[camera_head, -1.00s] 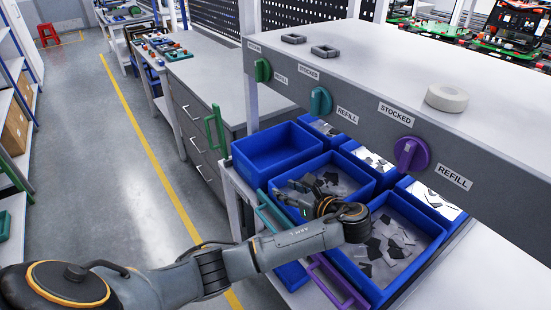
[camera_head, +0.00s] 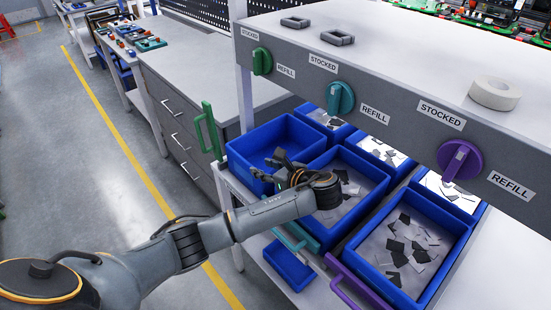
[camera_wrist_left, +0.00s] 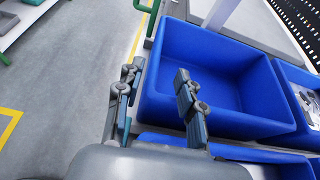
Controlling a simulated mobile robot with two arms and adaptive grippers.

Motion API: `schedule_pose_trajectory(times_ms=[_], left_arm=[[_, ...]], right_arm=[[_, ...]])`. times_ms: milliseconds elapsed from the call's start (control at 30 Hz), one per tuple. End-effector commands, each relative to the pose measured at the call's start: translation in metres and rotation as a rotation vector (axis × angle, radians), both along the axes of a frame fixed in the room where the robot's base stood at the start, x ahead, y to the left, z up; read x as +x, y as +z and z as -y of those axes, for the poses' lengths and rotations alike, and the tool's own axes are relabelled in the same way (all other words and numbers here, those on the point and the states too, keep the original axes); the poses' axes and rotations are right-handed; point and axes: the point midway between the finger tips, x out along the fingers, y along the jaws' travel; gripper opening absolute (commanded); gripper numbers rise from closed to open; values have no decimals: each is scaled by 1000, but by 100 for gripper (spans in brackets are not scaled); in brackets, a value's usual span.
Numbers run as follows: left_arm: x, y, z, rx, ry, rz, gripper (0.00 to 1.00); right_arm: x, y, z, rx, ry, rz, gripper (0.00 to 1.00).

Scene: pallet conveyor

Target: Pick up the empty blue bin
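The empty blue bin (camera_head: 275,143) stands at the left end of the front row of bins, beside a green handle. It also shows in the left wrist view (camera_wrist_left: 215,75), with its bare inside visible. I cannot tell whether either finger touches the wall. My right gripper is not in view.
Two blue bins with dark and light pieces (camera_head: 405,240) stand to the right, with smaller bins behind. A shelf with green, teal and purple knobs (camera_head: 460,160) overhangs the back. A blue bin (camera_head: 288,265) sits lower down. Handles (camera_head: 208,130) stick out in front.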

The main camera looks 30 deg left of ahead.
Motion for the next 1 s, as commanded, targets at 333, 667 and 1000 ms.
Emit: schedule_pose_trajectory(times_ms=[333, 667, 1000], left_arm=[[13, -12, -35, 1, 2, 0, 38], [26, -26, -74, 1, 3, -1, 38], [29, -29, -78, 0, 0, 1, 32]], right_arm=[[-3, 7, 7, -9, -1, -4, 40], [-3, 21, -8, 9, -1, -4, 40], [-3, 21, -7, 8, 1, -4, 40]])
